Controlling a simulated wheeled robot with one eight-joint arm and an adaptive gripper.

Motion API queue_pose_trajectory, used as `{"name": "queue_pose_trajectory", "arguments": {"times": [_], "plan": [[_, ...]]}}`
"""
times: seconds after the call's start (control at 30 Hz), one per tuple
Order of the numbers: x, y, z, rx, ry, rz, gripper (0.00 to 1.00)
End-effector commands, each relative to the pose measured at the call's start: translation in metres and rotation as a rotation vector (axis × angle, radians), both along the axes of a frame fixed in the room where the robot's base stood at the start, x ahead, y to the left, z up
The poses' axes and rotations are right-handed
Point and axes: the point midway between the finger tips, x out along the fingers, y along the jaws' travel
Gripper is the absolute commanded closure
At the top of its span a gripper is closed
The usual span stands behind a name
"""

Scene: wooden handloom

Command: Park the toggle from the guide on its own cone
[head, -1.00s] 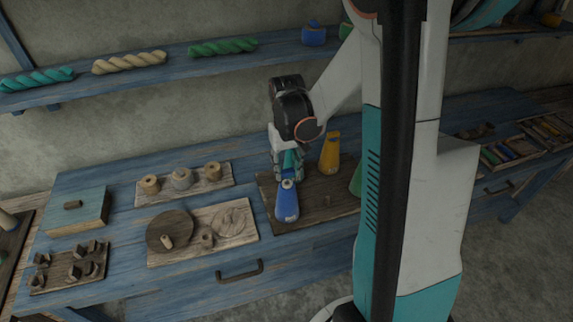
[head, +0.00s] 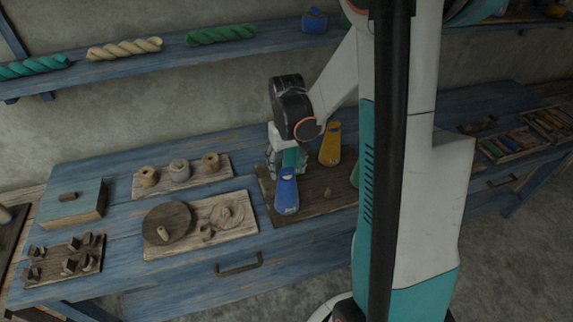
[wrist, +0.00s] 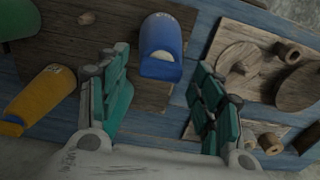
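A blue tapered cone (head: 287,196) stands at the left front of a dark wooden board (head: 340,205). It also shows in the wrist view (wrist: 160,32), with a pale oval patch at its near end; I cannot tell whether that is a toggle. A yellow cone (head: 330,147) stands behind it to the right, and a green cone (head: 355,174) is mostly hidden by my arm. My gripper (head: 288,163) is just behind the blue cone. In the wrist view its teal fingers (wrist: 163,95) are wide apart with nothing gripped between them. I cannot identify a guide.
A small pale knob (head: 327,192) is on the dark board. A shelf (head: 265,40) runs behind.

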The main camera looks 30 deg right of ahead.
Motion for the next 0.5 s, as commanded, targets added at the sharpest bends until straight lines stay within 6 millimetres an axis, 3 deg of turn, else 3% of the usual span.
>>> {"name": "queue_pose_trajectory", "arguments": {"times": [0.27, 0.5], "plan": [[0.000, 0.000, 0.003, 0.000, 0.000, 0.000, 0.39], [-0.001, 0.000, 0.034, 0.000, 0.000, 0.000, 0.39]]}}
